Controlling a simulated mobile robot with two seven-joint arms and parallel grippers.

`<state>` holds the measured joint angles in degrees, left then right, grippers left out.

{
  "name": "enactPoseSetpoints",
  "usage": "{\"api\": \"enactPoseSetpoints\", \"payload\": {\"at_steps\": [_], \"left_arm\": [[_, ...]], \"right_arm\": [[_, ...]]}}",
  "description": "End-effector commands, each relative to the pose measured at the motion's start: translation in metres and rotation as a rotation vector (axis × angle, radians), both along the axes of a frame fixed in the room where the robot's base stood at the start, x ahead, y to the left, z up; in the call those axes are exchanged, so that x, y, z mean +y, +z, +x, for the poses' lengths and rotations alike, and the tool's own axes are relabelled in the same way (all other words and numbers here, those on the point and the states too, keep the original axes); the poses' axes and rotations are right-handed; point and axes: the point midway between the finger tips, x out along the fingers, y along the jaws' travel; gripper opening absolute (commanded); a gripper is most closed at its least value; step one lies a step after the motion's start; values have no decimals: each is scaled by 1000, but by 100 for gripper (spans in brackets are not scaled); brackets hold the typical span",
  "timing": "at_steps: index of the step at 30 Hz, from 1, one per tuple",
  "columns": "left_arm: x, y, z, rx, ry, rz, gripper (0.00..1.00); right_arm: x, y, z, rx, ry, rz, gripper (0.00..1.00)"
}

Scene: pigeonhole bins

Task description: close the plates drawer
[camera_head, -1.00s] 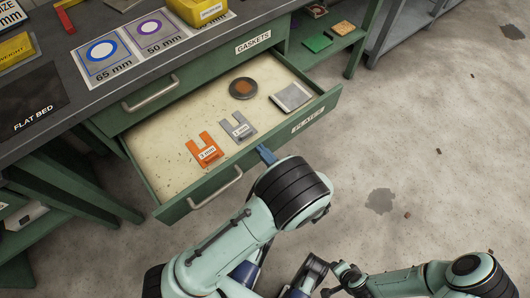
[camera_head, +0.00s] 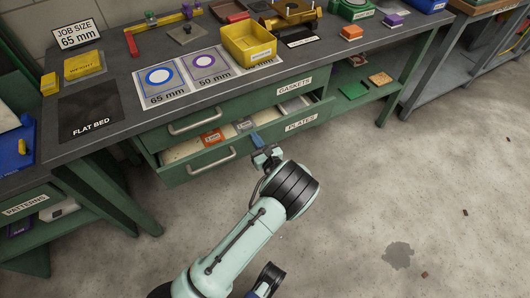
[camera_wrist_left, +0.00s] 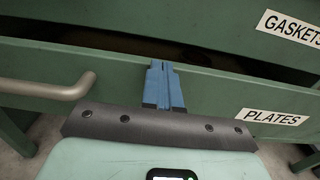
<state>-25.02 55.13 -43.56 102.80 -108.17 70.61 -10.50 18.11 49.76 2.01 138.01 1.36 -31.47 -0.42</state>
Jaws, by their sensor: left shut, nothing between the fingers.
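The plates drawer (camera_head: 325,112) is the lower green drawer under the bench, labelled PLATES. It stands partly open, with a strip of its inside showing. An orange plate (camera_head: 212,137) and a grey plate (camera_head: 245,125) show inside. Its metal handle (camera_head: 212,161) is left of my left gripper (camera_head: 256,139). That gripper is shut and empty, its blue fingers at the drawer front between handle and label. In the left wrist view the fingertips (camera_wrist_left: 160,68) overlap the top edge of the drawer front (camera_wrist_left: 215,95); I cannot tell whether they press on it.
The gaskets drawer (camera_head: 245,102) above is shut. The bench top (camera_head: 120,120) holds a yellow bin (camera_head: 247,45), size cards and tools. A lower shelf (camera_head: 378,97) with coloured plates is to the right.

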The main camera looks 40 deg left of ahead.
Motion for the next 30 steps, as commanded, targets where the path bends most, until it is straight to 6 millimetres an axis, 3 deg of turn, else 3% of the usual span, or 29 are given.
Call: {"api": "enactPoseSetpoints", "payload": {"at_steps": [4, 11, 30], "left_arm": [[20, 0, 8, 1, 2, 1, 0], [33, -1, 13, 1, 1, -1, 0], [27, 0, 15, 0, -1, -1, 0]], "right_arm": [[0, 0, 0, 1, 0, 0, 37], [0, 0, 0, 0, 0, 0, 37], [1, 3, -2, 6, 3, 3, 37]]}}
